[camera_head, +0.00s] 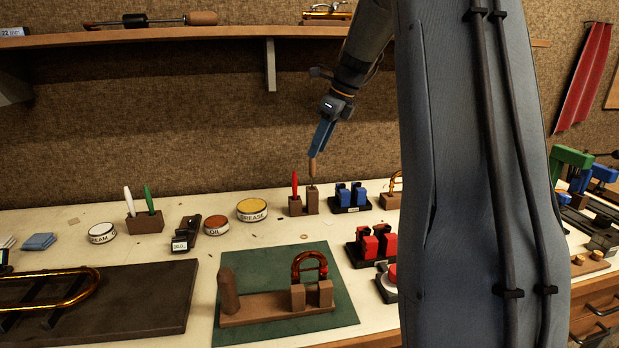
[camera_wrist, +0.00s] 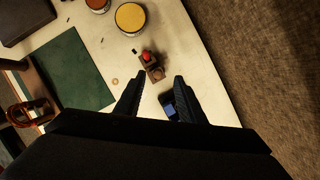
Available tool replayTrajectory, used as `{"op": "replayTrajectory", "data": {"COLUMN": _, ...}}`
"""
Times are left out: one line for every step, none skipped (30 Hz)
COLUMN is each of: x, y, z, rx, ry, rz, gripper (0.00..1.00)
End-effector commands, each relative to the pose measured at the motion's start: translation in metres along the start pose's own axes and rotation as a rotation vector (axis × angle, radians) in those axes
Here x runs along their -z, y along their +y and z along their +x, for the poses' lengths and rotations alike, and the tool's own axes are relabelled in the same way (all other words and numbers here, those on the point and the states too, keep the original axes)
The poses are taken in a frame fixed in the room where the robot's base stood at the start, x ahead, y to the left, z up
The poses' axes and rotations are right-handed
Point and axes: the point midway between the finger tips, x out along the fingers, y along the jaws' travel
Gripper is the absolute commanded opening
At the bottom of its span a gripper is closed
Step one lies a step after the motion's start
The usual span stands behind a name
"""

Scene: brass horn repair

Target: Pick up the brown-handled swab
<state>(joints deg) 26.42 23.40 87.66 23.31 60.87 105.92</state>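The brown-handled swab (camera_head: 312,168) stands upright in a small brown block (camera_head: 297,207) at the back of the bench, beside a red-handled swab (camera_head: 295,184). My gripper (camera_head: 316,150) points down from above, its tips close to the top of the brown handle in the head view. In the wrist view my gripper (camera_wrist: 158,79) has its two fingers spread apart. The brown handle's top (camera_wrist: 157,72) shows in line with the gap between the tips, and the red handle (camera_wrist: 147,57) is just beyond. Whether the fingers reach around the handle is unclear.
Blue clips (camera_head: 351,194) in a dark holder stand just right of the block. A grease tin (camera_head: 252,210) and an oil tin (camera_head: 216,225) stand left. A green mat (camera_head: 340,285) with a wooden jig lies in front. The shelf (camera_head: 200,36) is above.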

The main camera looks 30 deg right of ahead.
Motion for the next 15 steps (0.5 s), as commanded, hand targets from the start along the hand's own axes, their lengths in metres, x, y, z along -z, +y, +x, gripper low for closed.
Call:
{"op": "replayTrajectory", "data": {"x": 0.000, "y": 0.001, "z": 0.006, "rx": -0.003, "ry": 0.001, "rz": -0.001, "gripper": 0.36}}
{"op": "replayTrajectory", "data": {"x": 0.000, "y": 0.001, "z": 0.008, "rx": -0.002, "ry": 0.001, "rz": -0.002, "gripper": 0.36}}
{"op": "replayTrajectory", "data": {"x": 0.000, "y": 0.001, "z": 0.012, "rx": -0.002, "ry": 0.001, "rz": -0.002, "gripper": 0.36}}
{"op": "replayTrajectory", "data": {"x": 0.000, "y": 0.001, "z": 0.014, "rx": -0.001, "ry": 0.001, "rz": -0.002, "gripper": 0.36}}
{"op": "replayTrajectory", "data": {"x": 0.001, "y": 0.002, "z": 0.017, "rx": -0.001, "ry": 0.001, "rz": -0.002, "gripper": 0.36}}
{"op": "replayTrajectory", "data": {"x": 0.002, "y": 0.002, "z": 0.022, "rx": -0.003, "ry": 0.002, "rz": -0.002, "gripper": 0.36}}
{"op": "replayTrajectory", "data": {"x": 0.002, "y": 0.003, "z": 0.027, "rx": -0.003, "ry": 0.002, "rz": -0.001, "gripper": 0.36}}
{"op": "replayTrajectory", "data": {"x": 0.003, "y": 0.003, "z": 0.031, "rx": -0.004, "ry": 0.002, "rz": -0.001, "gripper": 0.36}}
{"op": "replayTrajectory", "data": {"x": 0.004, "y": 0.003, "z": 0.037, "rx": -0.004, "ry": 0.002, "rz": -0.001, "gripper": 0.36}}
{"op": "replayTrajectory", "data": {"x": 0.004, "y": 0.003, "z": 0.041, "rx": -0.002, "ry": 0.002, "rz": -0.002, "gripper": 0.36}}
{"op": "replayTrajectory", "data": {"x": 0.004, "y": 0.004, "z": 0.046, "rx": -0.003, "ry": 0.002, "rz": -0.003, "gripper": 0.36}}
{"op": "replayTrajectory", "data": {"x": 0.004, "y": 0.003, "z": 0.051, "rx": -0.003, "ry": 0.002, "rz": -0.004, "gripper": 0.36}}
{"op": "replayTrajectory", "data": {"x": 0.004, "y": 0.003, "z": 0.055, "rx": -0.002, "ry": 0.002, "rz": -0.004, "gripper": 0.36}}
{"op": "replayTrajectory", "data": {"x": 0.004, "y": 0.003, "z": 0.057, "rx": -0.001, "ry": 0.002, "rz": -0.004, "gripper": 0.36}}
{"op": "replayTrajectory", "data": {"x": 0.004, "y": 0.003, "z": 0.060, "rx": -0.001, "ry": 0.002, "rz": -0.005, "gripper": 0.36}}
